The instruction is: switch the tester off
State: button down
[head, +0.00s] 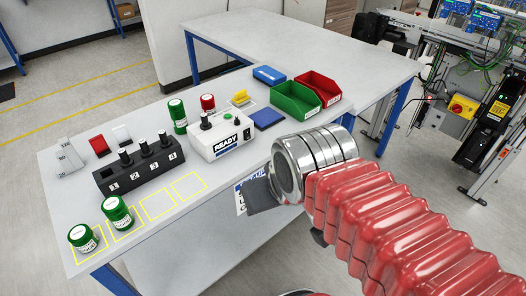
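The tester (222,138) is a white box on the bench, with a sign reading READY on its front. My gripper (262,196) is to the right of the tester and nearer the camera, by the bench's front edge. It is apart from the tester in the picture. Its dark end is seen from behind the wrist, so its fingers and opening are not clear.
A black numbered block (138,167) with several knobs stands left of the tester. Green canisters (177,116) (117,212) and a red canister (207,102) stand around. A blue pad (267,119), green bin (296,100) and red bin (318,88) lie right. Two yellow-outlined squares (188,187) are empty.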

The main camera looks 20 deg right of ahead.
aim_at(248, 135)
jog(key=z, duration=0.05)
jog(key=k, duration=0.15)
jog(key=u, duration=0.7)
jog(key=i, duration=0.6)
jog(key=z, duration=0.05)
